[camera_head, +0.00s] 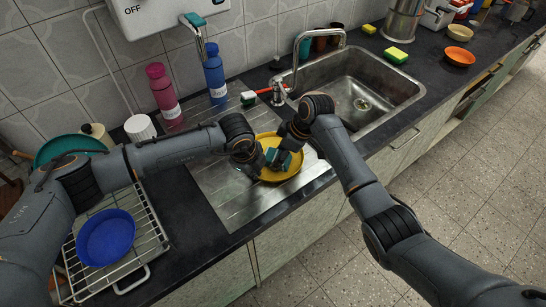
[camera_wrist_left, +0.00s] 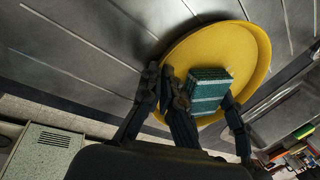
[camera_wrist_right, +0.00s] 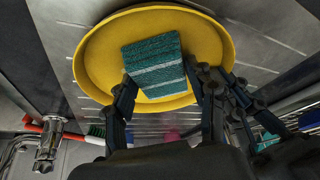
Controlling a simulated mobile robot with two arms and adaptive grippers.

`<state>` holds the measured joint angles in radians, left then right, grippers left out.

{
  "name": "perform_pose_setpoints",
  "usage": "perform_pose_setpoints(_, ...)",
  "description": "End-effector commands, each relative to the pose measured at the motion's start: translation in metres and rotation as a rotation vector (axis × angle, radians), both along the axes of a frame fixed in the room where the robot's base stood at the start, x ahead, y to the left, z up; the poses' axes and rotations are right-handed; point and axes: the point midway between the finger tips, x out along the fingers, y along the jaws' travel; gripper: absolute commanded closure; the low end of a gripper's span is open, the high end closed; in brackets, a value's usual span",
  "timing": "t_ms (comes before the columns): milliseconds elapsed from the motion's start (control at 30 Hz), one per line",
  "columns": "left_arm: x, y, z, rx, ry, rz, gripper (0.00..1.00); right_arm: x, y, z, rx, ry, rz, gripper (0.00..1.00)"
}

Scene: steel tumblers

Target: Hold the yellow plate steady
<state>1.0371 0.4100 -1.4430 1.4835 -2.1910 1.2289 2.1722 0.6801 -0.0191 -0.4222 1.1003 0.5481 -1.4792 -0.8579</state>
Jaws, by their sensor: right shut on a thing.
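The yellow plate (camera_head: 276,177) is at the steel drainboard beside the sink. It also shows in the left wrist view (camera_wrist_left: 245,50) and the right wrist view (camera_wrist_right: 100,60). My left gripper (camera_wrist_left: 160,72) has its fingers close together at the plate's rim, with the rim between them. My right gripper (camera_wrist_right: 165,95) is shut on a green scrub sponge (camera_wrist_right: 155,62) with pale stripes, held over the inside of the plate. The sponge also shows in the left wrist view (camera_wrist_left: 207,90). In the head view the two grippers nearly meet and hide part of the plate.
The sink basin (camera_head: 360,98) and its faucet (camera_head: 318,45) are to the right. A red-handled brush (camera_head: 262,94) lies behind the plate. Pink (camera_head: 163,92) and blue (camera_head: 215,75) bottles stand by the wall. A wire rack (camera_head: 142,232) with a blue bowl (camera_head: 106,237) is left.

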Motion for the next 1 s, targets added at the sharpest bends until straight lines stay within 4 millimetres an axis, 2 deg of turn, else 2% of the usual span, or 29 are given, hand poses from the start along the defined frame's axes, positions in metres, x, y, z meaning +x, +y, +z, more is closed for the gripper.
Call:
perform_pose_setpoints(433,0.002,0.000,0.001,0.000,-0.003,0.001,1.00,-0.002,0.004,0.001,-0.001,0.003,0.000,0.70)
perform_pose_setpoints(800,0.001,0.000,0.001,0.000,-0.002,0.000,1.00,0.022,0.023,0.000,0.000,0.000,-0.001,0.70)
perform_pose_setpoints(1000,0.001,0.000,0.001,-0.001,-0.002,0.000,1.00,0.026,0.026,-0.001,-0.001,0.000,0.000,0.70)
